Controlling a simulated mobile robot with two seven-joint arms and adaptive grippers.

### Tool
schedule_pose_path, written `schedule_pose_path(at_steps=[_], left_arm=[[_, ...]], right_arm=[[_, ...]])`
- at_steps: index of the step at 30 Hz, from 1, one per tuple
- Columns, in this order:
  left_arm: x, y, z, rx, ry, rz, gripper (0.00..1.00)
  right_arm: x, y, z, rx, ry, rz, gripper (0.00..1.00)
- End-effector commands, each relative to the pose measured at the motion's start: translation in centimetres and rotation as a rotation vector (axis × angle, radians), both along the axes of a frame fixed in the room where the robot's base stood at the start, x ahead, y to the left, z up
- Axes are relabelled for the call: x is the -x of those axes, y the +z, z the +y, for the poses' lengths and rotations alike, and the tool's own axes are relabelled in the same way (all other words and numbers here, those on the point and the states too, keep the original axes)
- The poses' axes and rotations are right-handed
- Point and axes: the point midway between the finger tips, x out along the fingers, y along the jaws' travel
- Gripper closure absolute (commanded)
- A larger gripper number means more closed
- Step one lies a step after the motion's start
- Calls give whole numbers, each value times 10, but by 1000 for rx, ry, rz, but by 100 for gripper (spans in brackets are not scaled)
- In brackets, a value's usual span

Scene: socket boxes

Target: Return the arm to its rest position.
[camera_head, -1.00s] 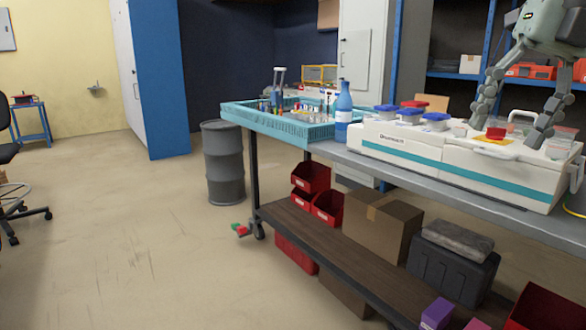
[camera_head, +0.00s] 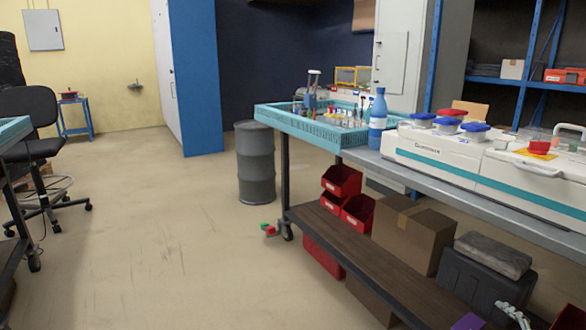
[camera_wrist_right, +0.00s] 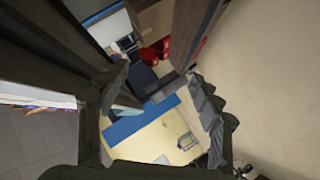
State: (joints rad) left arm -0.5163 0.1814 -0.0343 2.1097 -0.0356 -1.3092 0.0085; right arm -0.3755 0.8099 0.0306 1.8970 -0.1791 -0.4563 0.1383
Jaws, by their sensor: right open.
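My right gripper (camera_wrist_right: 160,88) is open and empty in the right wrist view, with dark fingers on both sides of a gap. In the head view, only a small grey part of it (camera_head: 514,316) shows at the bottom right, low in front of the bench's lower shelf. The rest of that arm is out of the head view. My left gripper is not in view.
The bench (camera_head: 530,208) carries a white device (camera_head: 480,168) with blue and red lidded cups, a blue bottle (camera_head: 377,120) and a teal tray (camera_head: 300,127). A dark box (camera_head: 480,285) stands on its lower shelf. Floor to the left is open.

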Motion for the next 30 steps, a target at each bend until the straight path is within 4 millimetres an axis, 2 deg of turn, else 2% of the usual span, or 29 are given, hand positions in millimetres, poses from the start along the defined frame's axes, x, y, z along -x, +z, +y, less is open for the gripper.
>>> schedule_pose_path(at_steps=[1, 3, 6, 9, 12, 15, 18, 30], left_arm=[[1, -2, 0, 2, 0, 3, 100], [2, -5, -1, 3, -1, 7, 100], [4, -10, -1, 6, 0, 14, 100], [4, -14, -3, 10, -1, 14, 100], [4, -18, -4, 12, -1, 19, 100], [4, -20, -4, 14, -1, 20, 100], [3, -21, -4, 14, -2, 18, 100], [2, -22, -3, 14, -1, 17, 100]], right_arm=[[22, -32, 11, -70, -78, 68, 34], [53, -73, 28, -147, -178, 175, 34], [100, -122, 60, -250, -296, 335, 34], [146, -157, 99, -343, -382, 491, 34], [183, -179, 136, -415, -439, 621, 34], [208, -189, 162, -463, -470, 713, 34], [222, -193, 176, -487, -485, 764, 34], [225, -194, 180, -493, -487, 775, 34]])
